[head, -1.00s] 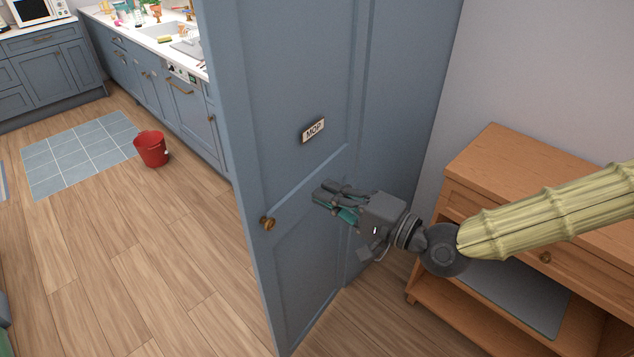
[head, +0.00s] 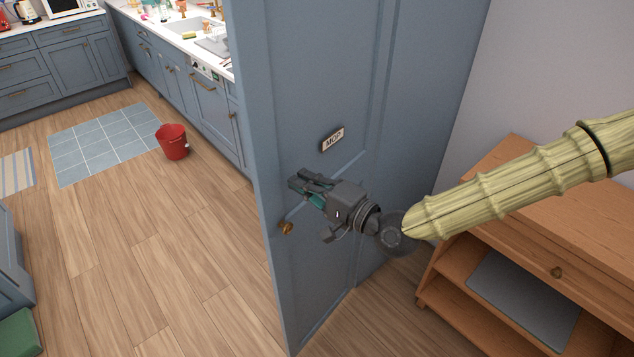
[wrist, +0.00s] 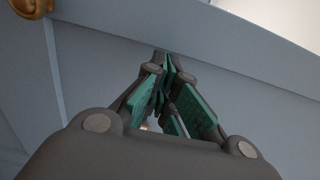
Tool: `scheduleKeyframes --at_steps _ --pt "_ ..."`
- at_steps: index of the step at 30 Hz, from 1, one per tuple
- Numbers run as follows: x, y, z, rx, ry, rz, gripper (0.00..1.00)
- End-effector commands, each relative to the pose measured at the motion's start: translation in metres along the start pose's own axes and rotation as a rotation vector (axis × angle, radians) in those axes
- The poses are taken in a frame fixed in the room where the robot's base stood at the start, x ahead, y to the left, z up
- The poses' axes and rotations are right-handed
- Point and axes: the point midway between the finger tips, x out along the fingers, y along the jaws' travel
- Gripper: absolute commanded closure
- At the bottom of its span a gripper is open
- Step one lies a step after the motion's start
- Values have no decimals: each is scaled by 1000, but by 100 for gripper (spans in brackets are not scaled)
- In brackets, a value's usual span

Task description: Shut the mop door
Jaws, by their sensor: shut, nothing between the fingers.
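The mop door (head: 318,262) is a blue-grey panelled door standing open, with a small MOP sign (head: 333,139) and a brass knob (head: 287,228) near its left edge. My gripper (head: 300,181) is shut and empty, in front of the door panel, above and slightly right of the knob. In the wrist view the closed fingers (wrist: 166,72) point at the blue-grey door face (wrist: 95,55), and the knob (wrist: 33,8) shows at the top left. I cannot tell whether the fingertips touch the door.
A wooden cabinet (head: 440,247) with a shelf stands to the right, under my arm. A red bucket (head: 173,143) and a tiled mat (head: 100,146) lie on the floor to the left, before the kitchen counter (head: 212,100).

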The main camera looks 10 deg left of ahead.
Motion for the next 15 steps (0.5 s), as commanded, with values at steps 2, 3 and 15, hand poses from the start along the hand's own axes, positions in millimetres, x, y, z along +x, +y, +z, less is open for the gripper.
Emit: scheduleKeyframes --at_steps 2,3,15 --pt "7 -2 0 1 0 1 100" --pt "11 -2 0 0 0 0 100" --pt "20 0 0 1 0 0 100"
